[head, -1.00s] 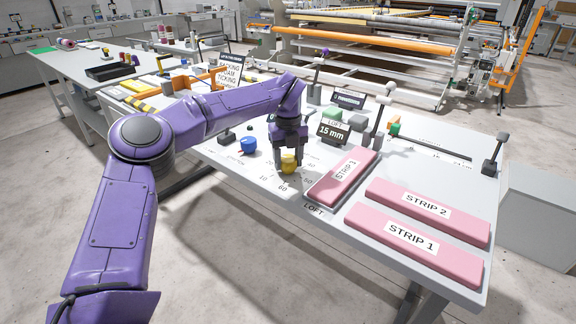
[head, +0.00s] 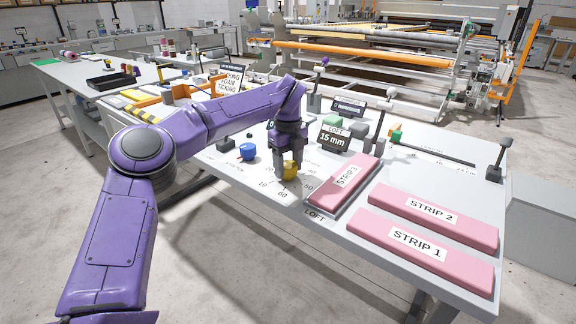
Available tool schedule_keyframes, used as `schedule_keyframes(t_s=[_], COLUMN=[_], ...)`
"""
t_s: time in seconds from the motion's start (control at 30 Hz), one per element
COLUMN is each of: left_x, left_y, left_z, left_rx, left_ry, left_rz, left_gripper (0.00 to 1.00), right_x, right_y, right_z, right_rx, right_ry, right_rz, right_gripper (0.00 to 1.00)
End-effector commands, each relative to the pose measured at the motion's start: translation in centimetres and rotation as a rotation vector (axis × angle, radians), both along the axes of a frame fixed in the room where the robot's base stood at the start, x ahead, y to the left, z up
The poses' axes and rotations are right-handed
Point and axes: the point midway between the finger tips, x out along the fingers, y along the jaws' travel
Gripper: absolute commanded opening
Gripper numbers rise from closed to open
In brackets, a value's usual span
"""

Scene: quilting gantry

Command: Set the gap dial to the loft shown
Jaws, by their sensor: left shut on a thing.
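The yellow gap dial (head: 290,170) sits on the grey table with a printed scale around it; 10, 50 and 60 are readable. My left gripper (head: 288,160) points down over the dial and is shut on it, covering its upper part. The loft display (head: 333,138) stands behind and right of the dial and reads "LOFT 15 mm". The dial's pointer is too small to read. My right gripper is not in view.
Pink pads strip 3 (head: 345,181), strip 2 (head: 431,216) and strip 1 (head: 420,247) lie on the table right of the dial. A blue knob (head: 248,151) is left of it. Small blocks and upright levers stand behind the display.

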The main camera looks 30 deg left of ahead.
Motion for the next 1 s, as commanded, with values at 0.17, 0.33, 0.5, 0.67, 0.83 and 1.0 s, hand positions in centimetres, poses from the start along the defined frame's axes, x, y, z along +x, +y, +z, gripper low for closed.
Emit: schedule_keyframes(t_s=[0.17, 0.33, 0.5, 0.67, 0.83, 1.0], left_x=[0.0, 0.0, 0.0, 0.1, 0.1, 0.1], left_y=[0.0, 0.0, 0.0, 0.0, -0.1, -0.1], left_z=[0.0, 0.0, 0.1, 2.0, 6.3, 9.6], left_rx=[0.0, -0.001, 0.0, 0.001, 0.001, 0.001], left_ry=[0.0, 0.0, 0.0, -0.003, -0.004, -0.001], left_rz=[-0.001, -0.001, -0.001, 0.0, 0.0, 0.0], left_gripper=[0.57, 0.79, 0.79, 0.79, 0.79, 0.79], right_x=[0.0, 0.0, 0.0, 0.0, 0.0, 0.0], right_y=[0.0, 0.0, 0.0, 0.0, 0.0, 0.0], right_z=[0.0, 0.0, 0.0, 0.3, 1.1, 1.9], right_rx=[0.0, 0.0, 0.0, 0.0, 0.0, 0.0], right_ry=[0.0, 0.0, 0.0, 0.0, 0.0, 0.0], right_rz=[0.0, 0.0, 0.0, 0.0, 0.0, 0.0], right_gripper=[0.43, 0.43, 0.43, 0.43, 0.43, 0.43])
